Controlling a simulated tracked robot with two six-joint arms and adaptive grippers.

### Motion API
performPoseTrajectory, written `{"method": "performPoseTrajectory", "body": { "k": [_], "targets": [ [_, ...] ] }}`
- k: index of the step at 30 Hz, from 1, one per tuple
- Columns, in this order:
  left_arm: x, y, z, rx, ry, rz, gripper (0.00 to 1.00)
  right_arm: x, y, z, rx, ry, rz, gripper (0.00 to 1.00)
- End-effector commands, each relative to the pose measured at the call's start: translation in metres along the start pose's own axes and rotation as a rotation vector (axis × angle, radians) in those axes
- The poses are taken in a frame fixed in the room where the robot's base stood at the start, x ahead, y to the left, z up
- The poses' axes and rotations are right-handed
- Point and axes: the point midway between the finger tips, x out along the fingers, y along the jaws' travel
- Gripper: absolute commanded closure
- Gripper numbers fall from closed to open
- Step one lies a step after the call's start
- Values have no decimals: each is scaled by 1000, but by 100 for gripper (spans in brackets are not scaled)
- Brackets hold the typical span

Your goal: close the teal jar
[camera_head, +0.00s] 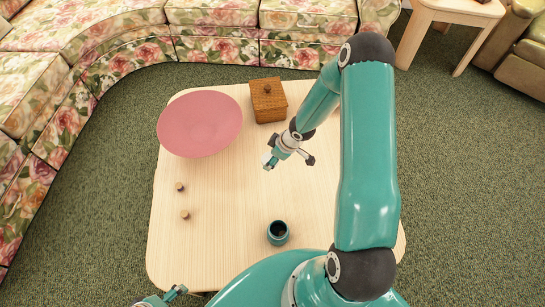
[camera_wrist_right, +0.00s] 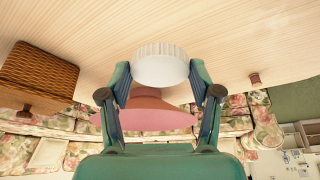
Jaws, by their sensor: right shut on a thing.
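The teal jar (camera_head: 278,233) stands upright on the pale wooden table near its front edge, with its dark mouth open. My right gripper (camera_head: 271,160) is above the table, farther back than the jar and clear of it. It is shut on a white ribbed lid (camera_wrist_right: 160,67), held between both fingertips in the wrist view; in the head view only a small pale bit of the lid (camera_head: 267,159) shows. My left gripper (camera_head: 172,296) is at the bottom left edge, partly cut off, and its jaw opening is unclear.
Two small brown pieces, one (camera_head: 180,187) behind the other (camera_head: 185,215), are at the left. Floral sofas (camera_head: 120,55) surround the back and left.

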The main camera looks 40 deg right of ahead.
Motion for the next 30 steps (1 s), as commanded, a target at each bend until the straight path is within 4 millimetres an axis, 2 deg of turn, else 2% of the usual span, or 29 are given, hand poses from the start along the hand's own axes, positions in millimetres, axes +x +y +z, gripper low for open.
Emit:
{"method": "performPoseTrajectory", "body": {
  "k": [5,13,17,20,26,30],
  "targets": [
    [0,0,0,0,0,0,13,-3,-1,-8,3,1,4,47],
    [0,0,0,0,0,0,13,-27,-13,-62,57,5,29,47],
    [0,0,0,0,0,0,13,-31,-16,-69,77,1,33,47],
    [0,0,0,0,0,0,13,-38,-21,-83,86,4,39,47],
    [0,0,0,0,0,0,13,-75,-50,-142,162,11,73,47],
    [0,0,0,0,0,0,13,-111,-82,-184,238,12,103,47]
  ]
}}
